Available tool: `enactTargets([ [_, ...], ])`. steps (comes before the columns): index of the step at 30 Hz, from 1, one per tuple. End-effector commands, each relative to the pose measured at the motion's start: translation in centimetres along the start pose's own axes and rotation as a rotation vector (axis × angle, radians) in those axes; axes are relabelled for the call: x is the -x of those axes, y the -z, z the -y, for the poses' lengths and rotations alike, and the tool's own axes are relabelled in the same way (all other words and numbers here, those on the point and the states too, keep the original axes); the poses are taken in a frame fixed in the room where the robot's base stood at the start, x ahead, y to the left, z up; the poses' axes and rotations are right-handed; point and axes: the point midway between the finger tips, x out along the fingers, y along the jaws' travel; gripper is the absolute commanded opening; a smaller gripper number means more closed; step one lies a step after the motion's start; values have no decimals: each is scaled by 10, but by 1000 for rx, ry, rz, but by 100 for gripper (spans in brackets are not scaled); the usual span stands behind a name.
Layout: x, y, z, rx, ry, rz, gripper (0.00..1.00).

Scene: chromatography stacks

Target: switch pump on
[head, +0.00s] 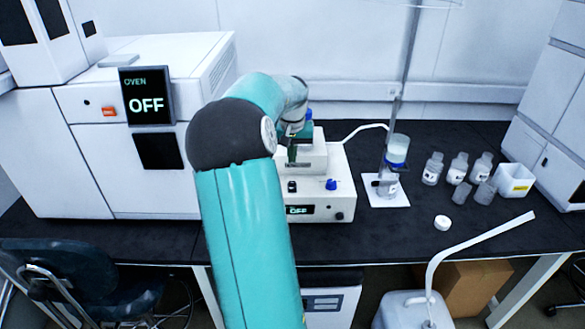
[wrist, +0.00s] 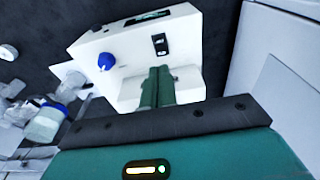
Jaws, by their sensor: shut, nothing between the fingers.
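The pump (head: 340,205) is a white box on the black bench, and its front display (head: 299,210) reads OFF. A small black rocker switch (head: 292,186) and a blue knob (head: 331,184) sit above the display. In the wrist view the switch (wrist: 160,44) lies just beyond my fingertips, with the blue knob (wrist: 106,61) to its left and the dark display (wrist: 147,18) above. My gripper (head: 291,160) is shut and empty over the pump, behind the switch in the head view. Its green fingers (wrist: 159,72) are together and appear apart from the switch.
An oven (head: 140,140) with its own OFF display stands left of the pump. To the right are a clamp stand with a blue-capped vessel (head: 397,150), several small bottles (head: 457,168) and a white bin (head: 514,180). Bare bench (head: 395,235) lies right of the pump's front.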

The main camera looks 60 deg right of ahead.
Motion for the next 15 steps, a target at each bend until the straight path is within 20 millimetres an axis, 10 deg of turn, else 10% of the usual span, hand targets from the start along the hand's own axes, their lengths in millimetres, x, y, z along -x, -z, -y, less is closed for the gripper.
enactTargets([
  [15, 27, -2, 0, 1, 0, 0, 0],
])
